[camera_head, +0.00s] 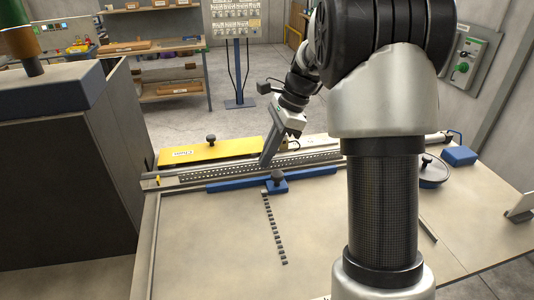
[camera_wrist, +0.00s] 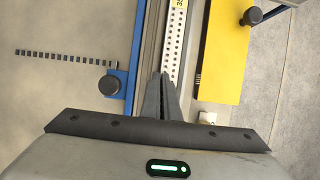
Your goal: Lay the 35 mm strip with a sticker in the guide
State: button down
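The perforated pale strip (camera_head: 217,172) lies along the long guide rail (camera_head: 160,187) across the back of the table. My gripper (camera_head: 264,164) points down at the strip from behind. In the wrist view my gripper (camera_wrist: 164,76) has its fingers close together, with the tips over the strip's left edge. I see nothing clearly pinched between them. The fingers hide part of the strip, and I cannot tell whether they touch it.
A blue bar with a dark knob (camera_head: 277,179) lies along the rail's near side. A yellow plate with a knob (camera_head: 210,149) lies behind it. A row of small dark marks (camera_head: 274,228) crosses the table. A round dark dish (camera_head: 434,172) and a blue block (camera_head: 459,156) stand right.

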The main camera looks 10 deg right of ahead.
jog(key=c, duration=2.5)
grip_release()
jog(key=o, duration=0.6)
jog(key=shift+c, duration=0.2)
notch_tip(320, 180, up, 2)
jog(key=shift+r+p, duration=0.2)
jog(key=shift+p, duration=1)
jog(key=shift+r, duration=1.8)
